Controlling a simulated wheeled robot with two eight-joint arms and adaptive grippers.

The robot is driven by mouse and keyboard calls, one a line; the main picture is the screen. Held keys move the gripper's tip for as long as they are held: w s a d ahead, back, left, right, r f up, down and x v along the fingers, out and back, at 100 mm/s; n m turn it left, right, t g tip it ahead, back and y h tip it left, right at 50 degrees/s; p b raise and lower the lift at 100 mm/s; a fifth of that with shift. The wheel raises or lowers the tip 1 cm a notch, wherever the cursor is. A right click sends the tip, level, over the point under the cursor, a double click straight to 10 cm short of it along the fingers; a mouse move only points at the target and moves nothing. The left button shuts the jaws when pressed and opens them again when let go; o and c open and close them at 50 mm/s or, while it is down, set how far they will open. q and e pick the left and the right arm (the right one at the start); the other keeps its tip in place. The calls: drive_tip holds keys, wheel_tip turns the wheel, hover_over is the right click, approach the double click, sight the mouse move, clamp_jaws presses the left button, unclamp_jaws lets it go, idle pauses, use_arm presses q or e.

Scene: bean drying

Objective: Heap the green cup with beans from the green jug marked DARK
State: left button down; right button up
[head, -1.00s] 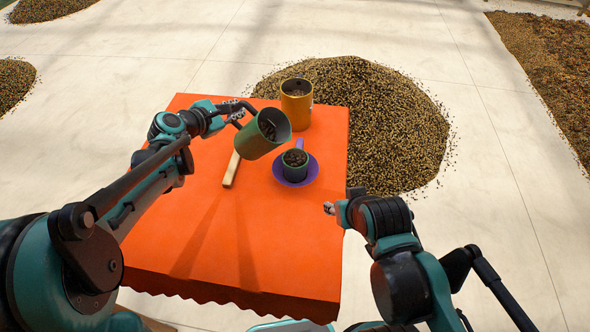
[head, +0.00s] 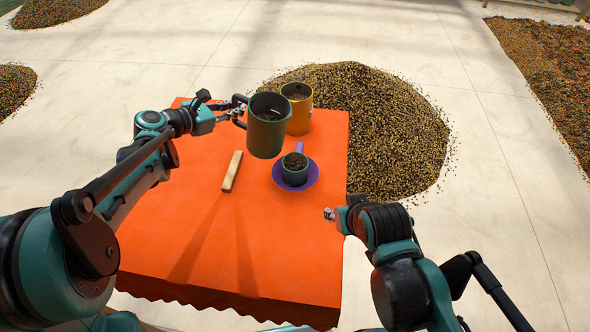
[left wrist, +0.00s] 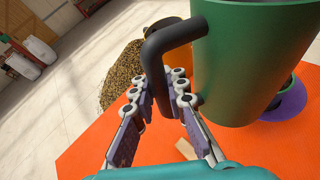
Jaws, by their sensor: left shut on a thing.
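The green jug (head: 266,133) is upright in the head view, with dark beans visible inside. My left gripper (head: 236,107) is shut on its handle and holds it up, just behind and left of the green cup. The left wrist view shows the jug's side (left wrist: 245,60) and the black handle between the fingers (left wrist: 167,100). No DARK marking is readable. The green cup (head: 294,178) stands on a purple saucer (head: 311,178) and holds dark beans up to about its rim. My right gripper (head: 329,213) is at the table's right edge, small, its jaws unclear.
A yellow jug (head: 301,118) with beans stands behind the green jug. A pale wooden bar (head: 232,171) lies left of the saucer on the orange tablecloth (head: 200,235). A large bean heap (head: 385,120) lies on the floor beyond. The table's front is clear.

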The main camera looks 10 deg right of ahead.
use_arm(q)
drive_tip(key=shift+r, duration=0.35)
drive_tip(key=shift+d, duration=0.1)
drive_tip(key=shift+s+d+f+n+h+b, duration=0.15)
drive_tip(key=shift+f+n+h+b, duration=0.25)
drive_tip(key=shift+f+b, duration=0.5)
drive_tip(key=shift+d+f+n+b, duration=0.1)
drive_tip(key=shift+f+n+b, duration=0.25)
drive_tip(key=shift+b, duration=0.2)
drive_tip(key=shift+r, duration=0.1)
drive_tip(key=shift+s+r, duration=0.1)
drive_tip(key=shift+s, duration=0.1)
